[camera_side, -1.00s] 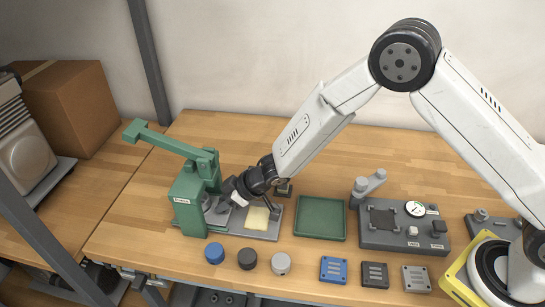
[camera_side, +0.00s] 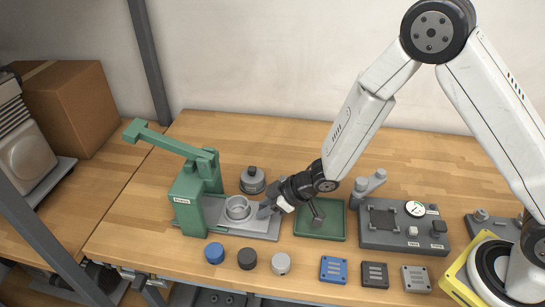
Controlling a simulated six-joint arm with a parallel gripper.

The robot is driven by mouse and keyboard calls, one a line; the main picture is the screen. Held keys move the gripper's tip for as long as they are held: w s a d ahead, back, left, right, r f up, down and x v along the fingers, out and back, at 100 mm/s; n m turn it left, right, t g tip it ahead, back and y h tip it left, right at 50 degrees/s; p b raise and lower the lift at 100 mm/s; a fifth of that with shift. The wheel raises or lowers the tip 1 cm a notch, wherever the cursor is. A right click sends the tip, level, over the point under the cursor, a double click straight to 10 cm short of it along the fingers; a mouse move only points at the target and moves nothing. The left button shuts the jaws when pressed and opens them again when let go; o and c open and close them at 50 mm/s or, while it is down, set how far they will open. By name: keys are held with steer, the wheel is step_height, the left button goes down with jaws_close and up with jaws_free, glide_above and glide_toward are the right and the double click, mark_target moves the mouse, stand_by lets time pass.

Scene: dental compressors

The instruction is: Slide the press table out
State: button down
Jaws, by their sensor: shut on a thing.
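The green press (camera_side: 190,200) stands at the left of the bench with its lever (camera_side: 165,140) raised. The press table, a grey slide carrying a round ring-shaped cup (camera_side: 238,208), sits on the grey base plate (camera_side: 262,229), to the right of the press column. The cup shows clear of the column. My gripper (camera_side: 266,209) is at the right end of the press table, shut on it. The fingertips and the part they hold are small and partly hidden by the gripper itself.
A dark round part (camera_side: 252,180) stands behind the plate. A green tray (camera_side: 305,234) lies to the right, partly behind a grey piece I cannot identify. A grey gauge unit (camera_side: 400,240) stands farther right. Several small pucks and blocks line the front edge.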

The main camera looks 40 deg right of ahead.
steer(key=shift+s+d, duration=0.4)
steer(key=shift+d, duration=0.1)
steer(key=shift+c, duration=2.2)
jaws_free()
steer(key=shift+s+r, duration=0.1)
steer(key=v, duration=0.7)
steer(key=shift+d+r, duration=0.2)
steer(key=shift+r, duration=0.05)
steer(key=shift+s, duration=0.15)
